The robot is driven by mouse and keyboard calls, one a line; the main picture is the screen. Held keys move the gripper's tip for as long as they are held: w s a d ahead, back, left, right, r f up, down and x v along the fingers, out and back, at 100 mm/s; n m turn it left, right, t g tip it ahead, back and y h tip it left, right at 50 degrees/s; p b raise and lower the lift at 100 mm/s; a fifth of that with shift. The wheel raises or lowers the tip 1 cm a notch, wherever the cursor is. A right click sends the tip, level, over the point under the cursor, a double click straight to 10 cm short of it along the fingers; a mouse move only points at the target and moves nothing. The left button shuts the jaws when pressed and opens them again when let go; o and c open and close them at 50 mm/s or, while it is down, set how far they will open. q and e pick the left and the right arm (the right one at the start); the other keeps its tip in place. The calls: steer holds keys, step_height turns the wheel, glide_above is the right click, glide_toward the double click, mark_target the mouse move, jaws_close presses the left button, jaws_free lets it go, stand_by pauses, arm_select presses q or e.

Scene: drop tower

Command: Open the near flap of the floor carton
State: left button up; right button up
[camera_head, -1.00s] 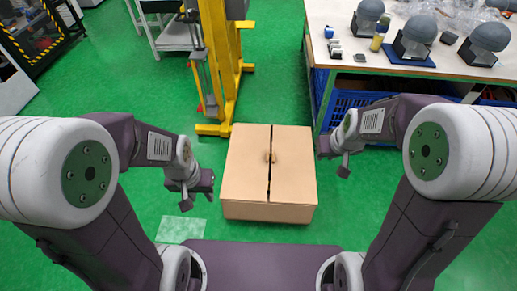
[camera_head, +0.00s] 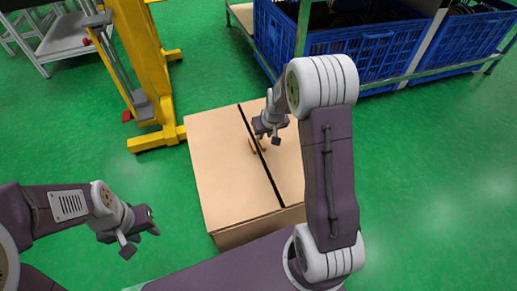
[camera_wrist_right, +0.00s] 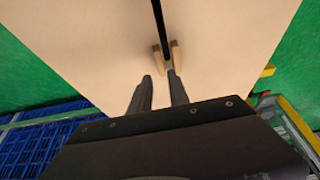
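The tan floor carton (camera_head: 215,165) stands on the green floor with both flaps lying flat and a dark seam between them. Two small upright tabs stand at the middle of the seam, one on each flap; the left tab (camera_wrist_right: 156,58) and the right tab (camera_wrist_right: 176,55) show in the right wrist view. My right gripper (camera_head: 267,137) is above the carton beside the tabs, fingers apart and empty. In the wrist view its fingertips (camera_wrist_right: 159,76) are just short of the tabs, one close to the right tab. My left gripper (camera_head: 140,240) is open and empty, left of the carton.
A yellow lifting frame (camera_head: 145,70) stands behind the carton on the left. Blue crates (camera_head: 350,62) under a bench lie behind it on the right. Green floor is free to the left and right of the carton.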

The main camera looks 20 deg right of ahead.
mark_target(261, 142)
steer(key=b+x, duration=0.6)
steer(key=x, duration=0.2)
steer(key=shift+w+f, duration=0.2)
steer(key=shift+f, duration=0.2)
steer(key=shift+r, duration=0.1)
jaws_close()
stand_by(0.8)
